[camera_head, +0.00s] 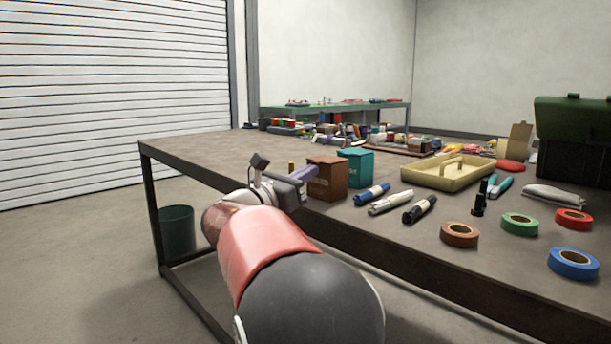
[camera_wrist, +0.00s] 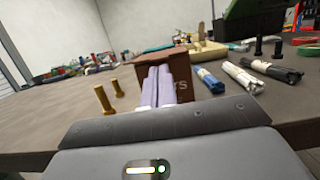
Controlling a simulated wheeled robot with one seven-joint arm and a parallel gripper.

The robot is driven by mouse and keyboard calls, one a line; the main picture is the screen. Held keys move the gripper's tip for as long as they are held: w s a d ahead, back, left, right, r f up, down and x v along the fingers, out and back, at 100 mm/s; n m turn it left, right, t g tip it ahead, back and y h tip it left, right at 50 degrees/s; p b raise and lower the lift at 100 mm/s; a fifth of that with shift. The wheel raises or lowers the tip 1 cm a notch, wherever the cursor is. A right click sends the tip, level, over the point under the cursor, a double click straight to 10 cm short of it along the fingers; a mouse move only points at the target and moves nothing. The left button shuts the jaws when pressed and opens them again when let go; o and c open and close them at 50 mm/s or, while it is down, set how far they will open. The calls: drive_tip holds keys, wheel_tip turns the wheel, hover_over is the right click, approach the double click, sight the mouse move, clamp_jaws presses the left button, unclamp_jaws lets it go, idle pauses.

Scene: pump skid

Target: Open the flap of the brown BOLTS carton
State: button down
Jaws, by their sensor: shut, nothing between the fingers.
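The brown BOLTS carton (camera_head: 328,180) stands upright near the table's front edge in the head view. It also shows in the wrist view (camera_wrist: 181,71), where part of its lettering is visible behind my fingers. My gripper (camera_head: 312,172) is at the left side of the carton, its pale purple fingers closed together with nothing between them. In the wrist view my gripper (camera_wrist: 163,72) points at the carton's face and hides much of it. Whether the fingertips touch the carton is unclear. The top flap looks down in the head view.
A teal box (camera_head: 356,167) stands just behind the carton. Markers (camera_head: 371,194), a beige tray (camera_head: 449,173) and tape rolls (camera_head: 573,263) lie to the right. Two brass bolts (camera_wrist: 104,99) stand left of the fingers.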

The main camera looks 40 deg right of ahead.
drive_tip(key=shift+r+y+p, duration=0.35)
drive_tip(key=shift+y+p, duration=0.05)
drive_tip(key=shift+p, duration=0.3)
